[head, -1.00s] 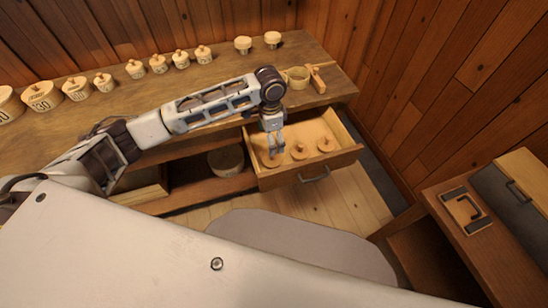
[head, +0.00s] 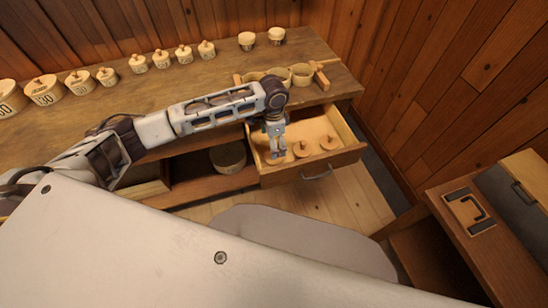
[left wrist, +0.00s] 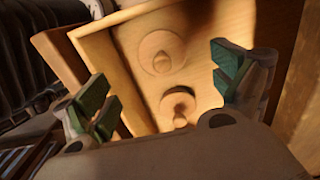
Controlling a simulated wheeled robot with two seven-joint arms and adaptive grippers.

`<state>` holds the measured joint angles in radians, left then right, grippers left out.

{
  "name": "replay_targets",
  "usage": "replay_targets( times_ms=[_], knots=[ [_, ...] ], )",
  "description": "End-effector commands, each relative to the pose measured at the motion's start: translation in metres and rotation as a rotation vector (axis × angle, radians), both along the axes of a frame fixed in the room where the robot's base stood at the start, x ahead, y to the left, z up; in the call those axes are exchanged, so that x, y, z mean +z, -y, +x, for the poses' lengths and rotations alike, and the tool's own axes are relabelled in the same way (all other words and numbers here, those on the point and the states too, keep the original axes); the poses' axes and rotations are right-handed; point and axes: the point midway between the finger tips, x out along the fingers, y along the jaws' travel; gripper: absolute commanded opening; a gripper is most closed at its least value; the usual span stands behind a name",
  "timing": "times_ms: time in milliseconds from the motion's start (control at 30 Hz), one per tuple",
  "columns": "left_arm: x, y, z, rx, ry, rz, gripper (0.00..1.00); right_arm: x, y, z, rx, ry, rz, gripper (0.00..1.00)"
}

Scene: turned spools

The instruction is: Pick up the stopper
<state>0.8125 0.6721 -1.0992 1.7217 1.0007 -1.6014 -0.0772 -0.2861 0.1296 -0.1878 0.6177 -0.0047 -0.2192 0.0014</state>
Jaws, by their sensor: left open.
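Several round wooden stoppers with small knobs lie in the open drawer: one at the left (head: 274,161), partly hidden by my gripper, a middle one (head: 301,149) and a right one (head: 328,142). My left gripper (head: 277,154) points down into the drawer over the left stopper. In the left wrist view my left gripper (left wrist: 168,92) is open, its green-padded fingers wide apart. Between and beyond them show a nearer stopper (left wrist: 178,108) and a farther stopper (left wrist: 161,52). Nothing is held. I cannot tell whether the fingertips touch anything.
The open drawer (head: 351,156) sticks out below the wooden bench (head: 135,105). Wooden cups (head: 302,75) stand in a holder near the bench's right end. Numbered spools (head: 45,91) and smaller knobbed pieces line the back. A cabinet (head: 490,215) stands at the right.

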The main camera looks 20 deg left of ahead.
Motion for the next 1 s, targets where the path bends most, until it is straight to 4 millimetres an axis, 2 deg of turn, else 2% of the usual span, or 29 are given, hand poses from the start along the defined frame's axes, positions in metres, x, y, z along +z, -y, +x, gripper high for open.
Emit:
replay_targets(
  times_ms=[100, 300, 767, 1000],
  knots=[
    [-0.018, 0.000, -0.001, 0.001, -0.002, 0.001, 0.95, -0.002, 0.000, 0.002, 0.000, 0.002, 0.000, 0.40],
    [-0.037, 0.000, 0.000, 0.000, 0.001, 0.001, 0.95, -0.003, -0.003, 0.001, 0.001, 0.004, 0.003, 0.40],
    [-0.042, 0.000, 0.000, -0.001, 0.001, -0.001, 0.95, -0.003, -0.002, 0.001, 0.000, 0.008, 0.003, 0.40],
    [-0.057, 0.001, 0.002, -0.001, 0.000, 0.000, 0.95, -0.004, -0.002, 0.001, 0.000, 0.008, 0.003, 0.40]
  ],
)
